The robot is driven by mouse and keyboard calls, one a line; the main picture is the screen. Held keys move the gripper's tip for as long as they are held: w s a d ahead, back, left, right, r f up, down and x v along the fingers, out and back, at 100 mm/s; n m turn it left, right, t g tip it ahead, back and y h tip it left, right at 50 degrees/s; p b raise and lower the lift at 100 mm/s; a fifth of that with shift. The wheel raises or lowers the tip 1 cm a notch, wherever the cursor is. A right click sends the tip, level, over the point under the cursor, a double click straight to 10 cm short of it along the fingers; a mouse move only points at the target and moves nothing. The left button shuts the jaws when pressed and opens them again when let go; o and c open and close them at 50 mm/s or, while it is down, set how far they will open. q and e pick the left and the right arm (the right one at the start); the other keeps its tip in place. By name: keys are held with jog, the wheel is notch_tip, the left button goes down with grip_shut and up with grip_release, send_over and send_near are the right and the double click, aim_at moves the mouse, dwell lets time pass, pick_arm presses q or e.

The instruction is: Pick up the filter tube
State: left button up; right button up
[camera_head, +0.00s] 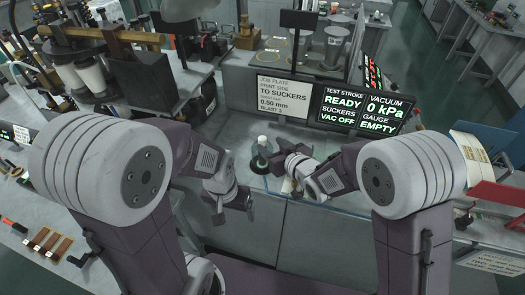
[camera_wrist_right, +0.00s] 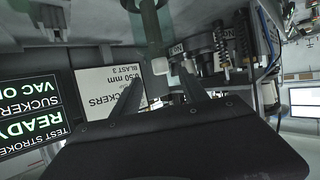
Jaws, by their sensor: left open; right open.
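The filter tube (camera_head: 263,144) stands upright on the grey bench, with a pale top and a dark round base. In the right wrist view, which looks upside down, the tube (camera_wrist_right: 152,32) is greenish with a white end (camera_wrist_right: 160,66). My right gripper (camera_head: 284,157) is open just to the right of the tube in the head view. Its two fingers (camera_wrist_right: 163,85) point towards the tube, whose white end appears near the gap between the tips; I cannot tell whether they touch. My left gripper (camera_head: 246,203) is open and empty, lower left of the tube at the bench's front edge.
A job plate sign (camera_head: 284,95) and a readout screen (camera_head: 355,108) showing "READY" and "0 kPa" stand behind the tube. A dark machine (camera_head: 145,75) fills the left back. A red-edged rack (camera_head: 490,180) is at the right. The bench front edge lies below the grippers.

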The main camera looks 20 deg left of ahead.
aim_at(264, 141)
jog(key=p+x, duration=0.2)
jog(key=x, duration=0.3)
jog(key=shift+s, duration=0.1)
jog(key=shift+a+f, duration=0.1)
jog(key=shift+a, duration=0.05)
grip_shut()
